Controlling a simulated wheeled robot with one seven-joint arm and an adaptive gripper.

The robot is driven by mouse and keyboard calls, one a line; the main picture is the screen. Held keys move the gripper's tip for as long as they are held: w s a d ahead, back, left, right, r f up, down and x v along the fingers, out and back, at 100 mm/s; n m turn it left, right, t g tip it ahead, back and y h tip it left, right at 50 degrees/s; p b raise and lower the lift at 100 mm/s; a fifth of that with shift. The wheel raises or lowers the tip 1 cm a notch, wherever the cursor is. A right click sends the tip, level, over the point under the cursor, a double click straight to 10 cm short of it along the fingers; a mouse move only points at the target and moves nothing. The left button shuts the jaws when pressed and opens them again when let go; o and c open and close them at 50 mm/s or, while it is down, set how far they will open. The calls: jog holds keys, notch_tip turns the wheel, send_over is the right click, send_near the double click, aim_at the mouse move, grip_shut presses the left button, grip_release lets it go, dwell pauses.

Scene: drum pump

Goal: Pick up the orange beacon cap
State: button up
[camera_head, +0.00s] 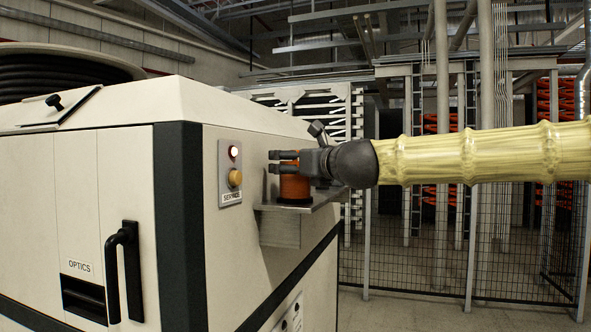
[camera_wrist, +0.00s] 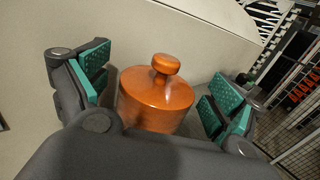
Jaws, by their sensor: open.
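The orange beacon cap (camera_head: 296,188) stands upright on a small metal shelf (camera_head: 320,201) on the side of a cream machine. In the wrist view the orange beacon cap (camera_wrist: 156,100) is a round drum with a small knob on top. My gripper (camera_head: 282,161) is at the cap, its dark fingers level with the cap's upper part. In the wrist view my gripper (camera_wrist: 155,88) is open, with green-padded fingers on either side of the cap. A gap shows between the pads and the cap on both sides. The cap's lower part is hidden in the wrist view.
The cream machine (camera_head: 230,120) rises behind the shelf. A service panel (camera_head: 230,172) with a lit lamp and a yellow button is left of the shelf. A black door handle (camera_head: 124,270) sticks out at lower left. A wire fence (camera_head: 420,250) stands behind at right.

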jog(key=c, duration=1.2)
jog(key=shift+r, duration=0.1)
